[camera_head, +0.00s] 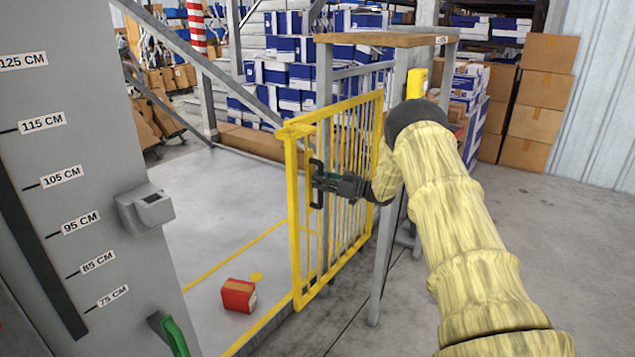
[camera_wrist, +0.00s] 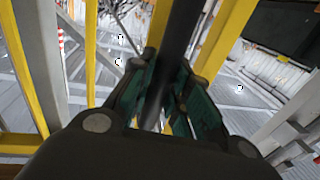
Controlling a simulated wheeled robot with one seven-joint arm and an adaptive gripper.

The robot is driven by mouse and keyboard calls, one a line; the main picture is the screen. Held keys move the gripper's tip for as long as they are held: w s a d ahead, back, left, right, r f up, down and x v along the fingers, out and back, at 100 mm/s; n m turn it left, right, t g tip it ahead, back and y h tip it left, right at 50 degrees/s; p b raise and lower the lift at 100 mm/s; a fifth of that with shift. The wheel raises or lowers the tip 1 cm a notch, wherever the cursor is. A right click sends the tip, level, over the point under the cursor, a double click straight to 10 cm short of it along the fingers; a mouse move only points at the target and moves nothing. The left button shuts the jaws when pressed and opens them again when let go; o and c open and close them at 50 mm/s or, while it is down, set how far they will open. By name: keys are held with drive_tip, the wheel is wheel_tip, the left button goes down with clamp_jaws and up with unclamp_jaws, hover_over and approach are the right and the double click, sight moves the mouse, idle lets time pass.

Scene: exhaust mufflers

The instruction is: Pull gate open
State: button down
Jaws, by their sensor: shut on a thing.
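The yellow barred gate (camera_head: 294,210) stands in the middle of the head view, swung at an angle to the opening on its left. Its dark handle (camera_head: 316,184) is on the side near the free edge. My gripper (camera_head: 319,182) reaches in from the right and is shut on the handle. In the wrist view the fingers of my gripper (camera_wrist: 166,88) close around the dark handle bar (camera_wrist: 182,35), with yellow gate bars (camera_wrist: 226,40) behind. The exact finger contact is partly hidden by the fingers.
A grey post with a height scale (camera_head: 90,180) stands at the left. A red box (camera_head: 238,295) lies on the floor beside the gate. A grey frame with a wooden top (camera_head: 385,39) stands close to my arm. Cardboard boxes (camera_head: 535,105) are stacked at the back right. Floor at the right is clear.

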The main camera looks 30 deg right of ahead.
drive_tip(key=c, duration=1.3)
unclamp_jaws()
drive_tip(key=v, duration=1.2)
drive_tip(key=shift+f, duration=0.15)
